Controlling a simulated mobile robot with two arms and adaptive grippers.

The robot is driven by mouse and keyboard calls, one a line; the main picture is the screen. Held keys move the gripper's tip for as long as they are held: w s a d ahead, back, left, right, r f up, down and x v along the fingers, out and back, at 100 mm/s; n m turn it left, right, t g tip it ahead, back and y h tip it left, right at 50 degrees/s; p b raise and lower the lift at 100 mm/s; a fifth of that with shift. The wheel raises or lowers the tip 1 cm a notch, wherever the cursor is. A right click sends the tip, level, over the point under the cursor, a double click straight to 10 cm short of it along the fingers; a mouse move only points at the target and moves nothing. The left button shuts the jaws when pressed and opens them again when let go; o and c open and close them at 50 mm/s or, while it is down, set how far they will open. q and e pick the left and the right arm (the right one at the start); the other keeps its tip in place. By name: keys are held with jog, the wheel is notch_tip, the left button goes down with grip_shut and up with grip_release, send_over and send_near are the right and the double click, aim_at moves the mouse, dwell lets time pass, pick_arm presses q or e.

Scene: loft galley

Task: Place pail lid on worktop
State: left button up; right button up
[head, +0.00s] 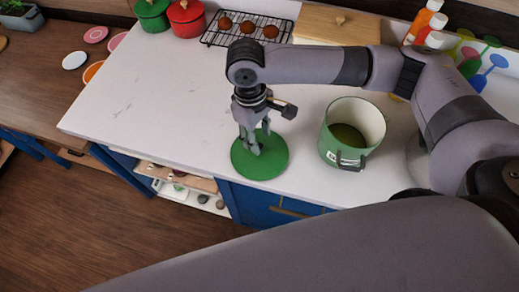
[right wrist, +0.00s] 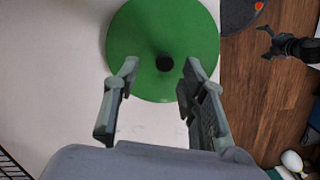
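The round green pail lid (head: 272,160) lies flat on the white worktop (head: 150,95), close to its front edge. In the right wrist view the lid (right wrist: 150,30) shows a dark knob (right wrist: 164,62) at its middle. My right gripper (head: 252,143) points down over the lid. In the right wrist view its two fingers (right wrist: 160,68) are apart, one on each side of the knob, with visible gaps. The green pail (head: 340,151) stands upright and uncovered to the right of the lid, with a cream inside.
A cooling rack (head: 222,42) with round brown items, a red pot (head: 187,20), a green pot (head: 152,17) and a wooden box (head: 325,25) stand at the back. Bottles (head: 424,22) and coloured glasses stand back right. The worktop left of the lid is clear.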

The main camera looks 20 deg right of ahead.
aim_at(260, 146)
jog(key=f, duration=0.1)
jog(key=s+f+p, duration=0.1)
jog(key=f, duration=0.1)
jog(key=shift+f, duration=0.55)
pick_arm(q)
jog(key=shift+s+a+r, duration=0.1)
jog(key=shift+s+r, duration=0.25)
jog(key=shift+s, duration=0.25)
jog(key=shift+s+r, duration=0.3)
jog(key=shift+s, duration=0.3)
pick_arm(e)
jog(key=shift+c, duration=0.4)
pick_arm(q)
jog(key=shift+w, duration=0.4)
pick_arm(e)
grip_shut()
